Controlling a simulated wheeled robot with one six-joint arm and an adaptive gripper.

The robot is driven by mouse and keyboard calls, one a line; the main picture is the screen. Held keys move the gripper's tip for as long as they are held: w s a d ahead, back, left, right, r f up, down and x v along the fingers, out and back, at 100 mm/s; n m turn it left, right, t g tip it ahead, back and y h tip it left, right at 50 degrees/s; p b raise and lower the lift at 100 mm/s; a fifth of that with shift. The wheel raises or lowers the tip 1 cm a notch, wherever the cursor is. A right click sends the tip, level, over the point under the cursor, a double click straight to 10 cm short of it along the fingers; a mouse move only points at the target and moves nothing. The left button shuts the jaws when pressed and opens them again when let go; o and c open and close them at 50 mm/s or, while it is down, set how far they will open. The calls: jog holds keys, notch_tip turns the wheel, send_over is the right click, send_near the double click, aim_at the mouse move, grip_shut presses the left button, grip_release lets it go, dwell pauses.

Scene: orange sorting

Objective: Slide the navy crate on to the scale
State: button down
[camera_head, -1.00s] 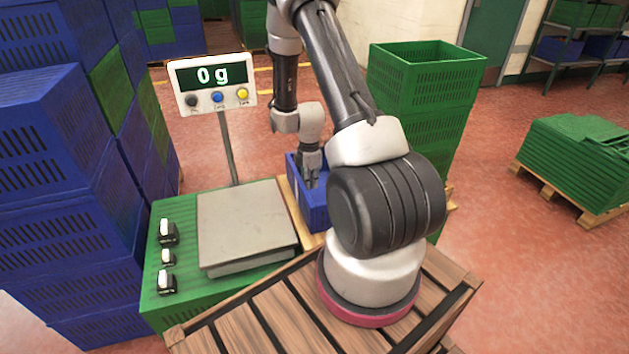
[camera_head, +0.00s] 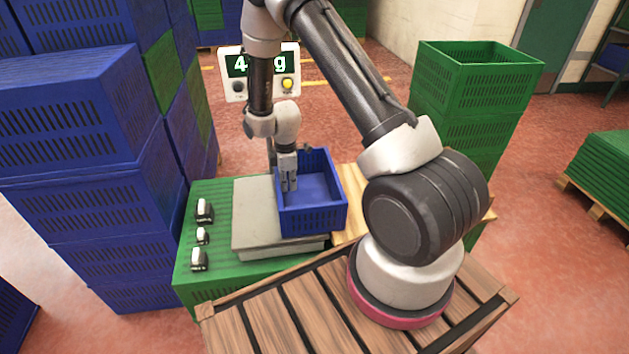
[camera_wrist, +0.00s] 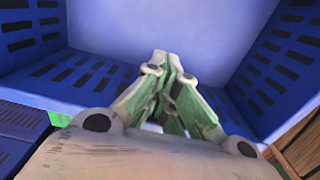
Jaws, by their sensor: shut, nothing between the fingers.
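The navy crate (camera_head: 318,219) is open-topped and empty. It stands upright, partly on the grey plate of the scale (camera_head: 252,217) and partly over the pale wooden surface (camera_head: 352,190) to its right. My gripper (camera_head: 289,188) points down inside the crate, by its left wall, with its fingers shut and nothing between them. In the wrist view the shut fingertips (camera_wrist: 168,62) show against the crate's blue floor and slotted walls (camera_wrist: 275,75). Whether they touch a wall cannot be told. The scale's display (camera_head: 262,70) is partly hidden by my arm; a 4 and a g show.
Three weights (camera_head: 202,210) stand on the green base (camera_head: 212,268) left of the scale plate. Stacked blue crates (camera_head: 75,160) rise at the left, a green crate stack (camera_head: 470,95) at the right. A slatted wooden platform (camera_head: 290,320) lies in front.

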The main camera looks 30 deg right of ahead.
jog(key=w+a, duration=0.1)
jog(key=a, duration=0.2)
jog(key=w+a, duration=0.1)
jog(key=a, duration=0.2)
jog(key=w+a, duration=0.1)
jog(key=a, duration=0.3)
jog(key=shift+w, duration=0.15)
